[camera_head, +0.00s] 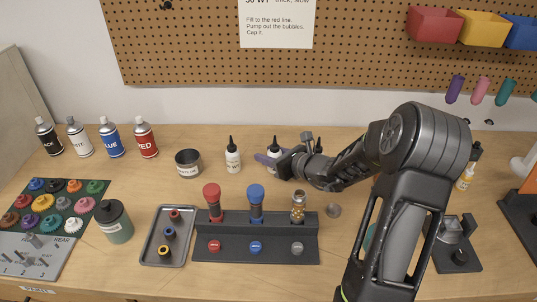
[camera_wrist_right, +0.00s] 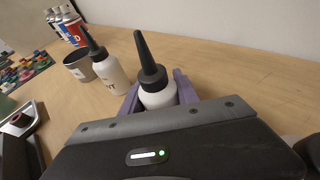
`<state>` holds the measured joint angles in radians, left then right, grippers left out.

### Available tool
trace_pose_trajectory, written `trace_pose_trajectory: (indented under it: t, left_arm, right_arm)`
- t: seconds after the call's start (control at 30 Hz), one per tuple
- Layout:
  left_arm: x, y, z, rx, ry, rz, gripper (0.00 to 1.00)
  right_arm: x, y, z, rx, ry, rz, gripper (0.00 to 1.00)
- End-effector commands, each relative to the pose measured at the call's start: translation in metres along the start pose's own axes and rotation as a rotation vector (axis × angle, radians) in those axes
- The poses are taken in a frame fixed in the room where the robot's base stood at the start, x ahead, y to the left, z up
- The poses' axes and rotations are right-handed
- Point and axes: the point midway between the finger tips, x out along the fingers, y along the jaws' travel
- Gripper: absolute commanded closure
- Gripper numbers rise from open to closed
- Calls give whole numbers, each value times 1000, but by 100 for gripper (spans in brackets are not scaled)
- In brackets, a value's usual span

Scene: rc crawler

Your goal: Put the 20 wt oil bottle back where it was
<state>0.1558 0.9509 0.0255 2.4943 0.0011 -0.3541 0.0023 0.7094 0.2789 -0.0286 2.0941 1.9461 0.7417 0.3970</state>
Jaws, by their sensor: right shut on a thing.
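My right gripper (camera_head: 268,158) reaches in from the right, low over the back middle of the bench. Its purple fingers are shut around a white oil bottle (camera_head: 274,146) with a black pointed cap; it also shows in the right wrist view (camera_wrist_right: 157,94). The bottle is upright; its label and base are hidden, and I cannot tell if it touches the bench. A similar white bottle (camera_head: 233,161) stands just left, apart from it; its label ends in WT in the right wrist view (camera_wrist_right: 109,76), the number unreadable. My left gripper is not in view.
A dark cup (camera_head: 188,157) stands left of the bottles, beyond it several spray cans (camera_head: 145,138). A black shock stand (camera_head: 254,240) and a grey tray (camera_head: 155,253) are in front. A small amber-labelled bottle (camera_head: 466,178) is at right. Bench behind the bottles is clear.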

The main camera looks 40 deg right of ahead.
Motion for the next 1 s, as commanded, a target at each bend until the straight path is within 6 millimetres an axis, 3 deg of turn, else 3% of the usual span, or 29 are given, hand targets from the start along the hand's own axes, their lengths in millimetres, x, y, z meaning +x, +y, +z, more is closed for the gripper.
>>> trace_pose_trajectory:
  t: [0.13,0.17,0.4,0.8,1.0]
  left_arm:
    - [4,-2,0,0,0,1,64]
    - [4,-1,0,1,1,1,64]
    - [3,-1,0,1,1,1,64]
    - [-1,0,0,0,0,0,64]
    - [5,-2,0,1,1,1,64]
  right_arm:
    - [1,0,-4,0,-1,0,100]
    - [1,0,-3,0,0,0,62]
    - [1,0,-2,0,0,0,43]
    - [-2,0,2,0,0,-1,41]
    - [-29,-2,0,-1,-1,-5,41]
